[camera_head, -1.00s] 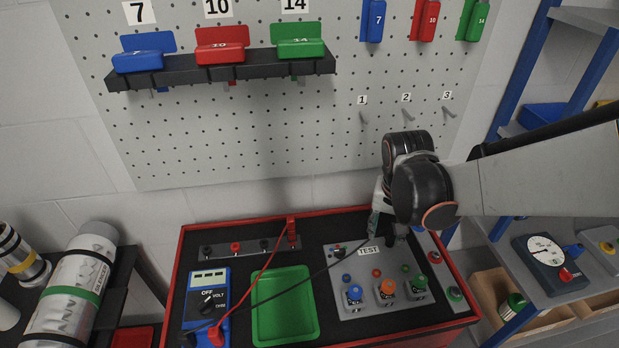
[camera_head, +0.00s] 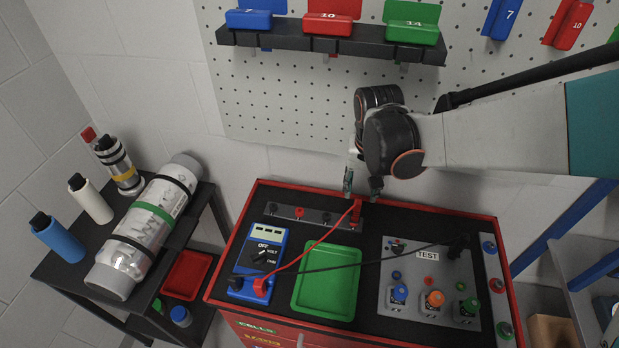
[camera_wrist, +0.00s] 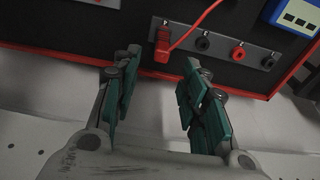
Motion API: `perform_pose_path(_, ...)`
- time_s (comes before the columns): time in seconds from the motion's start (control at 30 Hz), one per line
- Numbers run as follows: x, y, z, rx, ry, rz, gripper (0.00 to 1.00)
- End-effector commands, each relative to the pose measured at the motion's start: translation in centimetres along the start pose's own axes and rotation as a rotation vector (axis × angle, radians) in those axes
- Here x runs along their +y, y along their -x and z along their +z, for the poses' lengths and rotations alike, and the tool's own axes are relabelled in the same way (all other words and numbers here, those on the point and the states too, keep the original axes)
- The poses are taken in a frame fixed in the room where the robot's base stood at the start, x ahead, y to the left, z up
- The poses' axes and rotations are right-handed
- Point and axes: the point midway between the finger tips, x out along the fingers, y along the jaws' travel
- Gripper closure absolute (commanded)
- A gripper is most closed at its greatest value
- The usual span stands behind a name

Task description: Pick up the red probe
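The red probe (camera_head: 357,209) stands upright at the right end of the grey socket strip (camera_head: 289,214), on the toolbox top near its back edge. Its red lead runs to the blue multimeter (camera_head: 262,256). My gripper (camera_head: 362,184) is just behind and above the probe in the head view. In the wrist view, the probe (camera_wrist: 162,46) shows just beyond the open, empty gap between the green-padded fingers of my gripper (camera_wrist: 160,74). The fingers do not touch it.
A black probe (camera_head: 459,241) stands at the TEST panel (camera_head: 421,273), its black lead crossing the green tray (camera_head: 327,283). The pegboard shelf (camera_head: 330,43) is above. A dark side cart (camera_head: 85,243) with cylinders is at left.

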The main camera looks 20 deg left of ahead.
Motion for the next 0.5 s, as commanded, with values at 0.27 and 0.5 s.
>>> perform_pose_path(0.27,-0.2,-2.5,0.0,0.000,0.003,-0.001,0.60)
perform_pose_path(0.5,-0.2,-5.0,0.4,0.000,0.001,-0.001,0.60)
